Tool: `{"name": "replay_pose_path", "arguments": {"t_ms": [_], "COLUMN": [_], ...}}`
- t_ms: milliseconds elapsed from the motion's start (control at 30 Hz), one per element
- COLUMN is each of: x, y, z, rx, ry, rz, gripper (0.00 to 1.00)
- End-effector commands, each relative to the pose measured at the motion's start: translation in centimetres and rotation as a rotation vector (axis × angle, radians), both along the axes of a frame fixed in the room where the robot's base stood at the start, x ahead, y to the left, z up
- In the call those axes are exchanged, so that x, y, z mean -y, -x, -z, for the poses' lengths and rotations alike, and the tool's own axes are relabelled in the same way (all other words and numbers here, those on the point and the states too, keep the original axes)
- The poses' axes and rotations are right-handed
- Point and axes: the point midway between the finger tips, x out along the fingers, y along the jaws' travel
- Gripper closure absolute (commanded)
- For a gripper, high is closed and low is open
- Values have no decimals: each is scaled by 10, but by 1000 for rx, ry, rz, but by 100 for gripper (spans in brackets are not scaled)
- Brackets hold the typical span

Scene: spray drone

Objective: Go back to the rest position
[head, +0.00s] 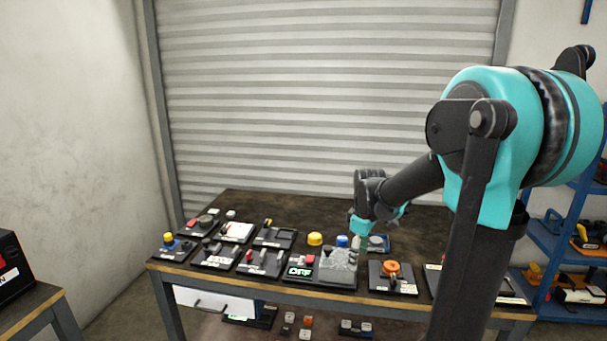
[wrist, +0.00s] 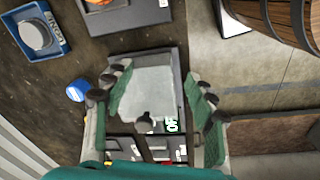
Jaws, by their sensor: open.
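My gripper (head: 360,246) hangs over the front middle of the dark workbench (head: 240,203), at the end of my teal and black arm. In the wrist view my gripper (wrist: 160,100) shows two green-padded fingers spread apart with nothing held between them. A grey block-like device (head: 338,268) lies below the fingers. It also shows between them in the wrist view (wrist: 148,88). I cannot tell whether the fingers touch it. A small display reading OFF (head: 299,272) is just left of it.
Several dark switch panels (head: 215,256) cover the bench's left side. A panel with an orange knob (head: 391,270) is right of the gripper. A yellow button (head: 315,239) and a blue cap (head: 342,241) stand behind. Blue shelves (head: 560,240) are at the right; a roller shutter (head: 320,100) stands behind.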

Motion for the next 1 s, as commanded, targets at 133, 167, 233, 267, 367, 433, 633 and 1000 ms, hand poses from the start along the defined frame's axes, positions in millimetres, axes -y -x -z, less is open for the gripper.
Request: {"name": "replay_pose_path", "arguments": {"t_ms": [133, 167, 233, 267, 367, 433, 633, 1000], "x": [7, 8, 12, 13, 18, 20, 24, 24], "y": [37, 47, 71, 83, 117, 137, 170, 175], "z": [14, 17, 28, 33, 51, 62, 82, 84], "rx": [47, 60, 93, 107, 154, 180, 224, 230], "ry": [-24, -32, -55, -67, -112, -143, -206, -218], "rz": [189, 239, 371, 432, 622, 734, 930, 965], "gripper": [44, 44, 44, 44, 44, 44, 44, 44]}}
